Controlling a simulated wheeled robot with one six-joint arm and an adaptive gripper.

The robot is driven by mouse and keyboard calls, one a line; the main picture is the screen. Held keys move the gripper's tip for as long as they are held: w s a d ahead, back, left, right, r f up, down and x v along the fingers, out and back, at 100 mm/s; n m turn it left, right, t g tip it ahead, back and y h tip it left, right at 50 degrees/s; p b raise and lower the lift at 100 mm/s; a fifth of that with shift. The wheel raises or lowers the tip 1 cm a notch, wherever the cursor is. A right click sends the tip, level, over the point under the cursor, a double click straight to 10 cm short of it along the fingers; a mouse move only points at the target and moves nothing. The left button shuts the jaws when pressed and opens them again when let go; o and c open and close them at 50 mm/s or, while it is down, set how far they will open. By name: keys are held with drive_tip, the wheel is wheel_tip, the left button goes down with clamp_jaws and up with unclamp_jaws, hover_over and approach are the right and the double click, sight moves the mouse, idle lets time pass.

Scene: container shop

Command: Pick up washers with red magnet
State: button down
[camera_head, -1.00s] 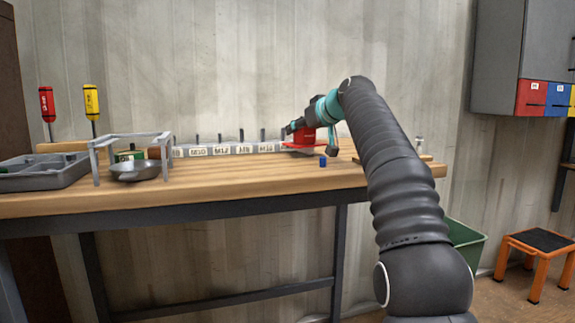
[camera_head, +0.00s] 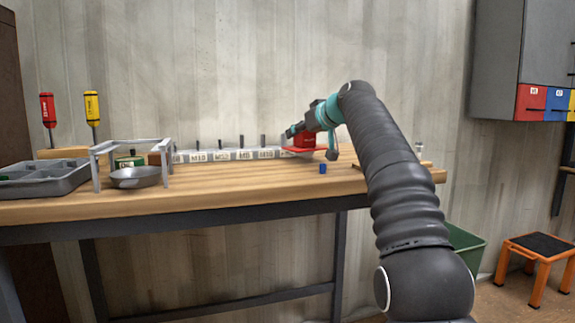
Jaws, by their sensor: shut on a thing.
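My gripper (camera_head: 291,132) is at the back right of the wooden workbench (camera_head: 240,188), near the right end of a labelled rack. It is shut on a red thing, which looks like the red magnet (camera_head: 304,141), with a flat red plate at its bottom. The magnet is low, close to the bench top; I cannot tell whether it touches. No washers can be made out in this view. The fingertips are small and partly hidden by the wrist.
The grey rack (camera_head: 228,154) with labels and upright pegs runs along the back. A blue piece (camera_head: 322,169) stands in front of the magnet. A metal bowl (camera_head: 136,178) sits under a grey frame (camera_head: 97,175), beside a grey compartment tray (camera_head: 45,188). Two screwdrivers stand at the left.

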drive_tip(key=shift+r+p, duration=4.05)
drive_tip(key=shift+r, duration=0.2)
drive_tip(key=shift+r+p, duration=0.55)
drive_tip(key=shift+r, duration=0.85)
drive_tip(key=shift+a+f, duration=0.1)
